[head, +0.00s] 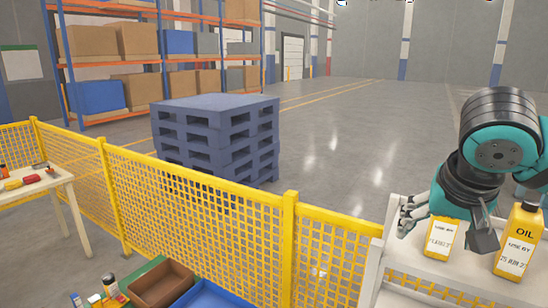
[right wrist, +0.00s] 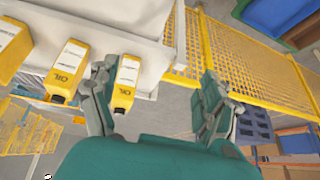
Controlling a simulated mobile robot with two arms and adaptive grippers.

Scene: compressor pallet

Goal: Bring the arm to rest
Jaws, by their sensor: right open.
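My right gripper (head: 444,238) hangs from the right arm at the right of the head view, over a pale stand (head: 398,210). Its two fingers are spread wide and hold nothing. A yellow oil bottle (head: 438,240) with a white label shows between and behind the fingers; a second oil bottle (head: 518,243) stands to the right. In the right wrist view the open gripper (right wrist: 157,74) has one bottle (right wrist: 126,80) just inside its left finger, apart or touching I cannot tell. More oil bottles (right wrist: 67,70) show left of that finger. My left gripper is out of view.
A yellow mesh fence (head: 200,190) crosses the front. Behind it stands a stack of blue-grey pallets (head: 215,140). Shelving (head: 140,65) with boxes is at back left. A brown bin (head: 160,285) and a blue bin (head: 215,294) are at the bottom. The floor beyond is clear.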

